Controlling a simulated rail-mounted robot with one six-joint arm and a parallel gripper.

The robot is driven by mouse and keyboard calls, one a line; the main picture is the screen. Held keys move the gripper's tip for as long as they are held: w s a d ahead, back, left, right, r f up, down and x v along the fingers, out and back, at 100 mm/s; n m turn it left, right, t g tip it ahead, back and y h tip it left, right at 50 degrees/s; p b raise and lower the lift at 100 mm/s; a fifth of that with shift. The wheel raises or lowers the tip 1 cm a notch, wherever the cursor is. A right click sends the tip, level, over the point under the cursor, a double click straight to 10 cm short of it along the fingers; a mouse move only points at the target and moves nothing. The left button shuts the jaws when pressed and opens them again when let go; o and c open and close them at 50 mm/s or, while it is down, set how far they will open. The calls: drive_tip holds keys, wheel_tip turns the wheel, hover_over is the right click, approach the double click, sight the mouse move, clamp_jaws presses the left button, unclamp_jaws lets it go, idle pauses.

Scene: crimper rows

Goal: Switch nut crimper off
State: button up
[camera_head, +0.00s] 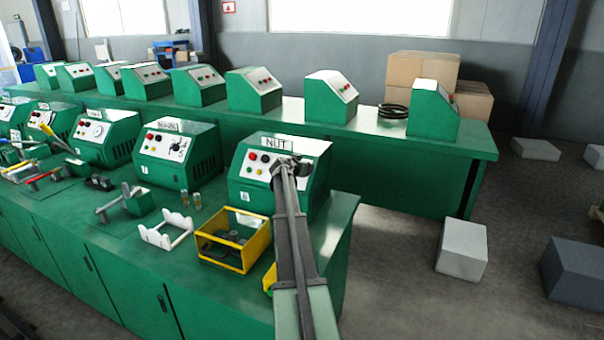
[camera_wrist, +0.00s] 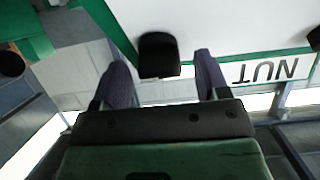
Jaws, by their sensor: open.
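The nut crimper (camera_head: 250,188) is a green box with a white sloped panel, at the right end of the front bench. Its "NUT" sign (camera_head: 277,143) stands on top, and the sign shows upside down in the wrist view (camera_wrist: 265,70). My gripper (camera_head: 290,164) is at the right part of its panel and hides some of the controls there. Whether the fingers touch the knob cannot be told.
A yellow-framed box (camera_head: 234,240) and a white rack (camera_head: 168,232) stand on the bench in front of the crimper. Another green crimper (camera_head: 177,155) stands to its left. A back bench (camera_head: 400,150) carries more green machines. Floor right of the bench is partly open.

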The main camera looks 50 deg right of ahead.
drive_tip(key=shift+w+d+f, duration=0.15)
drive_tip(key=shift+d+f, duration=0.05)
drive_tip(key=shift+d, duration=0.25)
drive_tip(key=shift+c, duration=0.5)
drive_tip(key=c, duration=0.8)
